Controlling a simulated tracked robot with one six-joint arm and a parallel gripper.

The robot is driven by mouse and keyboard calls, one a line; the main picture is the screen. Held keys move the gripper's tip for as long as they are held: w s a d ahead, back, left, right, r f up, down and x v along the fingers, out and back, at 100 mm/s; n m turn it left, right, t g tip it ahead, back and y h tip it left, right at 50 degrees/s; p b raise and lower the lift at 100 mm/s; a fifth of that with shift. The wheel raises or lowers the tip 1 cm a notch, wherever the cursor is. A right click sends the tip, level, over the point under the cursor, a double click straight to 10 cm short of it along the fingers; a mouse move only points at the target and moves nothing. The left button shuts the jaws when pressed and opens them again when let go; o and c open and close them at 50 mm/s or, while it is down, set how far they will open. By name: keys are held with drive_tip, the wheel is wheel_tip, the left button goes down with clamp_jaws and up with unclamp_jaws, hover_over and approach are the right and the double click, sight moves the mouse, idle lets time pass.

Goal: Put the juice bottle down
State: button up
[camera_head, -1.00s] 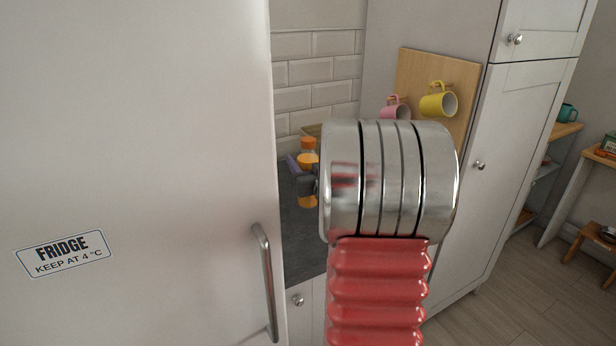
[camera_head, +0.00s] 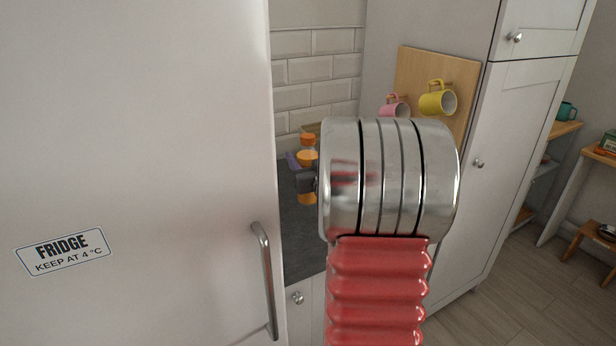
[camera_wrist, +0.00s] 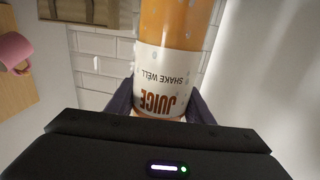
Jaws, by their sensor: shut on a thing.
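The juice bottle (camera_wrist: 172,60), orange with a white label reading JUICE, SHAKE WELL, stands between the two dark jaws of my gripper (camera_wrist: 160,105) in the wrist view. The label appears upside down there. My gripper is shut on the bottle. In the head view the orange bottle (camera_head: 307,157) shows just left of my metal wrist, above the dark slate worktop (camera_head: 300,235). My gripper (camera_head: 303,180) is partly hidden behind the wrist. I cannot tell whether the bottle's base touches the worktop.
The white fridge (camera_head: 140,130) with its handle (camera_head: 266,280) stands close on the left. A tall cabinet (camera_head: 520,160) stands on the right. A pink mug (camera_head: 394,108) and a yellow mug (camera_head: 437,101) hang on a wooden board (camera_head: 425,68). White tiles back the worktop.

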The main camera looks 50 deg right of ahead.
drive_tip(key=shift+h, duration=0.3)
drive_tip(key=d, duration=0.1)
drive_tip(key=s+d, duration=0.1)
drive_tip(key=d, duration=0.2)
drive_tip(key=shift+s+r, duration=0.25)
drive_tip(key=shift+s, duration=0.15)
drive_tip(key=shift+f, duration=0.1)
wheel_tip(320, 180, down, 6)
drive_tip(key=shift+f, duration=1.9)
drive_tip(key=o, duration=1.6)
drive_tip(key=shift+f, duration=0.15)
